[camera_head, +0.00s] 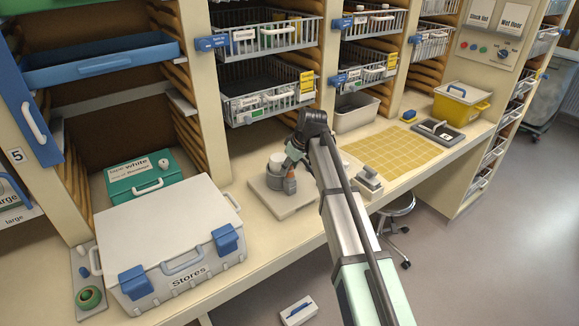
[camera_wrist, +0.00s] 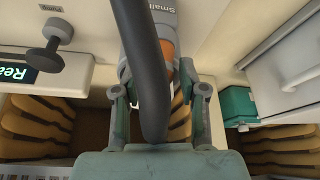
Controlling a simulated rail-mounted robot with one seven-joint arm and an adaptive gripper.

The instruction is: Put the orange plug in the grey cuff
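The orange plug (camera_wrist: 168,48) shows in the wrist view between the fingers of my gripper (camera_wrist: 158,80), partly hidden by a dark hose. Beyond its end, in line with it, is a grey part lettered "Small" (camera_wrist: 163,18), which looks like the grey cuff. The plug meets or overlaps this part, but I cannot tell how deep it sits. In the head view, my gripper (camera_head: 293,160) points down over a pale board (camera_head: 290,208) on the counter. A small orange and grey piece (camera_head: 290,185) stands under it. The fingertips are hidden, so I cannot see whether they grip.
Pale grey cylinders (camera_head: 275,170) stand on the board just left of my gripper. A white Stores case (camera_head: 175,245) and a green box (camera_head: 145,178) are at left. A yellow grid mat (camera_head: 390,155) lies to the right. Wire baskets (camera_head: 265,88) hang above the counter.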

